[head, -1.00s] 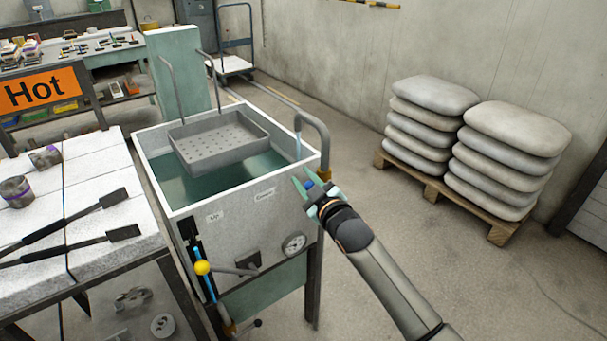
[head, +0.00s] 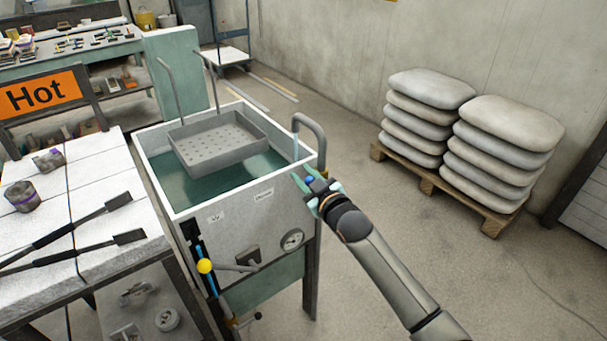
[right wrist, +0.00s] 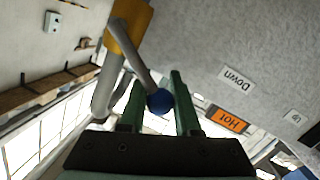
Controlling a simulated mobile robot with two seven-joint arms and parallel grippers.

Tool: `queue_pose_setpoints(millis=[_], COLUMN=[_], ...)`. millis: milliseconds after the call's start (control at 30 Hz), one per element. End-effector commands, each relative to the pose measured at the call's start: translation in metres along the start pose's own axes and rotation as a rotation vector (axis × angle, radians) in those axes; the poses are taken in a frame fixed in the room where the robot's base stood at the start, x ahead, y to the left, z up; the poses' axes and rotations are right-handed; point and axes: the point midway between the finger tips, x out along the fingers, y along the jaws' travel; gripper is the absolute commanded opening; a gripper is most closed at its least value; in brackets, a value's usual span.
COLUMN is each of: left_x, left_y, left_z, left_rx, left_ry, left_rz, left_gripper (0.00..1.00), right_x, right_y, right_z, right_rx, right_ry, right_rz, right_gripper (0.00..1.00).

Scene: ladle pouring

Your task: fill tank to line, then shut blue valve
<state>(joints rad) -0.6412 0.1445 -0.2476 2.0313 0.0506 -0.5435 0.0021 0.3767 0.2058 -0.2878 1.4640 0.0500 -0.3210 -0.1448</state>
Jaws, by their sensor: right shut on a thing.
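The grey tank (head: 235,235) holds blue-green water (head: 190,187). A pale stream (head: 295,148) appears to fall from the curved spout (head: 312,128) at its right rim. A blue-filled sight tube (head: 207,270) runs down the tank's front left corner; I cannot make out the line. The blue valve knob (head: 309,181) is below the spout, by the tank's right corner. My right gripper (head: 310,182) is shut on it; in the right wrist view the blue ball (right wrist: 160,101) sits between the green fingertips. My left gripper is out of view.
A perforated basket (head: 217,145) hangs over the water. Stacked sacks (head: 505,150) stand on a pallet at right.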

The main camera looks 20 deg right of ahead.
Motion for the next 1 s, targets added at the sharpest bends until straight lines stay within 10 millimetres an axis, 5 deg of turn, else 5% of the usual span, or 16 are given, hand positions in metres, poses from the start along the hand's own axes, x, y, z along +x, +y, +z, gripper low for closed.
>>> queue_pose_setpoints(millis=[167, 200, 433, 767, 1000], left_x=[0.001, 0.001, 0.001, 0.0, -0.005], left_y=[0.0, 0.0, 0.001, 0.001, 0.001], left_z=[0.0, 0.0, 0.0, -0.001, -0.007], left_rx=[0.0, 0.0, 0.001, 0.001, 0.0], left_ry=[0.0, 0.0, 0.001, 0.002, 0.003], left_rz=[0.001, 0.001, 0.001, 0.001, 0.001], left_gripper=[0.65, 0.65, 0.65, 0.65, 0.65], right_x=[0.0, 0.0, 0.0, -0.003, -0.033], right_y=[0.001, 0.001, 0.001, 0.0, 0.0], right_z=[0.0, 0.0, 0.0, 0.0, 0.0], right_rx=[-0.002, -0.002, -0.002, -0.002, -0.003], right_ry=[0.001, 0.001, 0.001, 0.0, -0.001], right_rz=[0.002, 0.002, 0.001, 0.0, 0.0], right_gripper=[0.0, 0.36, 0.61, 0.61, 0.61])
